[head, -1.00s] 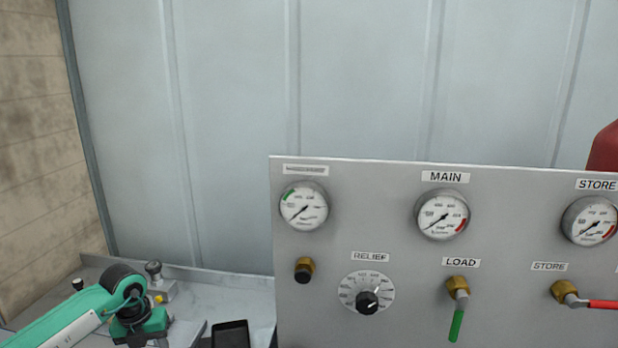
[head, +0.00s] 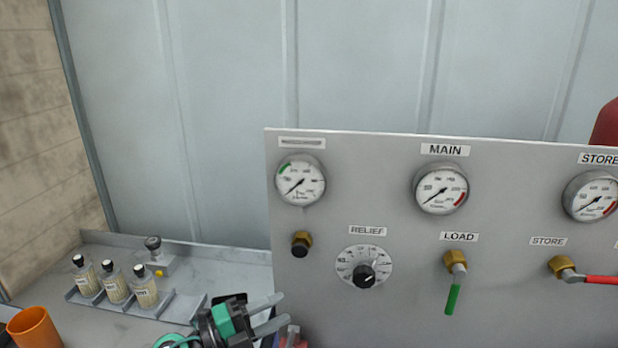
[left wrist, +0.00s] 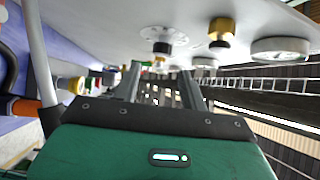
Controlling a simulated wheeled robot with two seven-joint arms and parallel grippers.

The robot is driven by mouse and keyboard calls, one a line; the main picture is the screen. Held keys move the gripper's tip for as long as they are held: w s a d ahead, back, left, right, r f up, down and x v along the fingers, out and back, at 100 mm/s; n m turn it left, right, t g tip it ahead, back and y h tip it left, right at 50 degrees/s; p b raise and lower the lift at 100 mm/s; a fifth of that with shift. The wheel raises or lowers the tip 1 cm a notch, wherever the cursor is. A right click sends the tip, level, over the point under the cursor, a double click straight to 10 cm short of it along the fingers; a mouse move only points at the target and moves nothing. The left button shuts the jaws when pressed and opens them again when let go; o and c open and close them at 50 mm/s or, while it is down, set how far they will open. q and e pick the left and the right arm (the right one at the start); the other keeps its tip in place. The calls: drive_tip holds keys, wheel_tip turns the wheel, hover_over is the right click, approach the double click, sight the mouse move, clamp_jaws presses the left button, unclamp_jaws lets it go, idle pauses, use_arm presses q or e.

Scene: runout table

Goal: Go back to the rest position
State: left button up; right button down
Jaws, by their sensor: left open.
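My left gripper (head: 279,312) is low in the head view, in front of the lower left corner of the grey panel (head: 400,315). Its two grey fingers are apart and point right, with nothing seen between them. In the left wrist view the open fingers (left wrist: 162,88) reach ahead below the panel's underside-looking face, with a brass fitting (left wrist: 222,30) and the dial (left wrist: 163,34) above. Whether the fingers touch the panel cannot be told. My right gripper is not in view.
The panel carries gauges, the RELIEF knob (head: 364,274), a green LOAD lever (head: 453,298) and a red STORE lever (head: 600,279). Several stoppered vials (head: 115,284) stand in a rack on the bench at left. An orange cup (head: 34,328) stands nearer. A dark flat device lies partly behind my gripper.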

use_arm(q)
drive_tip(key=a+n+t+y, duration=0.85)
drive_tip(key=n+t, duration=0.25)
drive_tip(key=n, duration=0.4)
drive_tip(key=s+a+f+n+g+y, duration=0.3)
drive_tip(key=s+a+f+n+y, duration=0.1)
drive_tip(key=a+f+n+y, duration=0.35)
drive_tip(key=s+f+n+g, duration=0.2)
drive_tip(key=s+f+g, duration=0.25)
drive_tip(key=s, duration=0.35)
drive_tip(key=s+f+n+g+y, duration=0.1)
drive_tip(key=s+f+g, duration=0.35)
drive_tip(key=s, duration=0.25)
drive_tip(key=s+f+n+g, duration=0.2)
drive_tip(key=s+f+g, duration=0.25)
drive_tip(key=s, duration=0.35)
wheel_tip(320, 180, down, 33)
drive_tip(key=s+g, duration=0.1)
drive_tip(key=s, duration=0.1)
drive_tip(key=s+a+f+g, duration=0.1)
drive_tip(key=s+a+f, duration=0.2)
drive_tip(key=s+f, duration=1.5)
drive_tip(key=shift+a, duration=0.15)
